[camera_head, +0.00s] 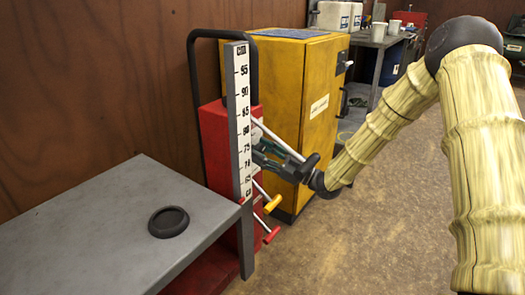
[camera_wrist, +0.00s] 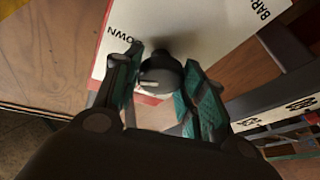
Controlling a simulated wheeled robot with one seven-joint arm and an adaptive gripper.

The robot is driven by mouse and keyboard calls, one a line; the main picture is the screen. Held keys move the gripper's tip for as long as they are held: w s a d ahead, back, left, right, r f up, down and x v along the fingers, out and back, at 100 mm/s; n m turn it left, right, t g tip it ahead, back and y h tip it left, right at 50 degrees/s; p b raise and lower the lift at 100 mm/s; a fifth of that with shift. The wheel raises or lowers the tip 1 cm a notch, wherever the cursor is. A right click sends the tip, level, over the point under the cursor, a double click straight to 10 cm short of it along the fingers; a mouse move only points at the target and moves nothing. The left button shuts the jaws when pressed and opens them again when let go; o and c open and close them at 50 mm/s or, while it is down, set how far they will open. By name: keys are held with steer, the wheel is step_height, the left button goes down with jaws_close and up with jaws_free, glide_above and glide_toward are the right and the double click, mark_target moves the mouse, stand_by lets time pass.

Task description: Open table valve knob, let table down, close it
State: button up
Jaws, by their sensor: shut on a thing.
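The grey lift table (camera_head: 95,225) stands low at the left, its top level with the lowest marks of the upright scale (camera_head: 242,110). A dark round knob (camera_wrist: 161,72) with a white pointer mark sits on a white label plate (camera_wrist: 195,35) in the wrist view. Letters ending in "OWN" show on the plate left of the knob. My gripper (camera_wrist: 165,85) is shut on the knob, one teal-padded finger on each side. In the head view my gripper (camera_head: 262,155) reaches in behind the scale, and the knob is hidden there.
A dark ring-shaped thing (camera_head: 168,222) lies on the table. A lever with a yellow end (camera_head: 272,203) and one with a red end (camera_head: 271,236) stick out below my gripper. A yellow cabinet (camera_head: 305,85) stands close behind. Brown floor at the right is clear.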

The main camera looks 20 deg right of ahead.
steer(key=shift+n+g+p, duration=0.3)
steer(key=shift+n+g, duration=0.3)
steer(key=shift+n, duration=0.8)
steer(key=o, duration=1)
steer(key=shift+o, duration=0.2)
